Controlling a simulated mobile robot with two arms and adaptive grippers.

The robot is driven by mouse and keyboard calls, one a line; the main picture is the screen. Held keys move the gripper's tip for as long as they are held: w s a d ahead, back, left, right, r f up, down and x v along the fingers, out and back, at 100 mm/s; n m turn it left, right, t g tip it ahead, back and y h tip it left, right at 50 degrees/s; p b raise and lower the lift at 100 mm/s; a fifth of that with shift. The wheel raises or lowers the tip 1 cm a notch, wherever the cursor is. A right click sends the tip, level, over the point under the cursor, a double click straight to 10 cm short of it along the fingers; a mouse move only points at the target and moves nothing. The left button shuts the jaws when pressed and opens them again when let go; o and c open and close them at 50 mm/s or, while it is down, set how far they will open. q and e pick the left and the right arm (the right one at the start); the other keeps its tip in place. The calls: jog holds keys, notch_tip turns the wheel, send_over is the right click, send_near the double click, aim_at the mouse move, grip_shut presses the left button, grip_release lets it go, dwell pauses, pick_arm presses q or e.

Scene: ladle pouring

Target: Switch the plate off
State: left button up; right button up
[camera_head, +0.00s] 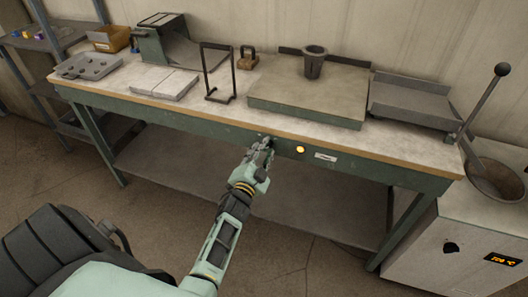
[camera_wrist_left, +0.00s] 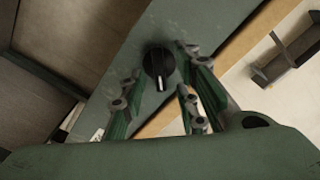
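The plate (camera_head: 310,96) is a flat grey-green slab on the workbench, with a dark cup (camera_head: 313,63) standing on it. Below it, a round amber lamp (camera_head: 300,150) glows on the bench's green front panel. A black knob (camera_wrist_left: 158,62) with a white pointer mark shows on this panel in the left wrist view, the mark toward the bottom of that picture. My left gripper (camera_head: 265,146) is at the panel, left of the lamp, and hides the knob in the head view. Its fingers are open on either side of the knob; contact is not clear. My right gripper is not in view.
The workbench (camera_head: 225,108) also carries a black wire stand (camera_head: 218,72), a pale block mould (camera_head: 165,82) and a grey tray (camera_head: 413,100). A furnace (camera_head: 455,240) with a lit display stands at the right, a ladle handle (camera_head: 485,100) above its pot. A white label (camera_head: 326,157) is right of the lamp.

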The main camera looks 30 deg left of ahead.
pick_arm(q)
jog(key=shift+c, duration=0.8)
grip_shut()
jog(key=shift+n, duration=0.4)
jog(key=n+p, duration=0.1)
jog(key=n, duration=1)
jog(key=n+p, duration=0.1)
jog(key=n, duration=0.4)
jog(key=shift+s+a+n+p, duration=0.1)
jog(key=shift+a+n+p, duration=0.25)
jog(key=shift+a+n, duration=0.05)
jog(key=shift+n, duration=0.3)
jog(key=shift+o, duration=0.8)
grip_release()
